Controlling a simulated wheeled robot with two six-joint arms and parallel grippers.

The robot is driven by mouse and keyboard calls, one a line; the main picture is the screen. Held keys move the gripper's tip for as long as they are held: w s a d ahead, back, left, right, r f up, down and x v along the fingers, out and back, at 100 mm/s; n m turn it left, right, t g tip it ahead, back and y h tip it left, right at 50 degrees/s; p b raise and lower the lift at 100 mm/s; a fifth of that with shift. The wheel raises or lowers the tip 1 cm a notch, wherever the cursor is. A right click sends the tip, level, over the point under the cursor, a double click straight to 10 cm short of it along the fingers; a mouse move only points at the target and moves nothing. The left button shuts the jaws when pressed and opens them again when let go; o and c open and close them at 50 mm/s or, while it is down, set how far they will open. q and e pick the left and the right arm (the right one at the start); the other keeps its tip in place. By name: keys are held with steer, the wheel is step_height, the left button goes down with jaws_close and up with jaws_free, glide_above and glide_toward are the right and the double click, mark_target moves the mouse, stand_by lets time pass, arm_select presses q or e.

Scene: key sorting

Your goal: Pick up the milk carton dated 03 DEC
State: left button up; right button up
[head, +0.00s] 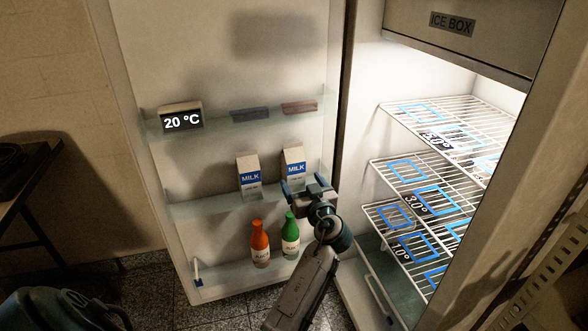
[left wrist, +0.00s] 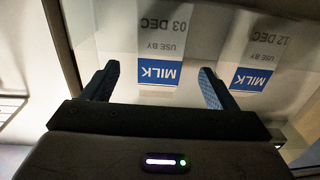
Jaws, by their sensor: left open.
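Two white milk cartons with blue MILK labels stand on the middle door shelf (head: 215,205). The left wrist view shows them upside down: the 03 DEC carton (left wrist: 165,45) lies between the fingers' lines, and the 12 DEC carton (left wrist: 252,50) is to its right. The 03 DEC carton matches the right-hand carton (head: 293,165) in the head view; the 12 DEC one is the left-hand carton (head: 249,178). My left gripper (head: 304,186) is open and empty, just in front of the 03 DEC carton. Contact is not visible. My right gripper is not in view.
An orange bottle (head: 260,245) and a green bottle (head: 290,238) stand on the lower door shelf. A 20 °C display (head: 181,119) sits on the upper door shelf. Wire racks (head: 450,112) with blue square outlines fill the fridge at right, under the ice box (head: 455,40).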

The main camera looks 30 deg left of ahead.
mark_target(293, 167)
arm_select(q)
steer(key=x, duration=0.8)
steer(key=c, duration=1.5)
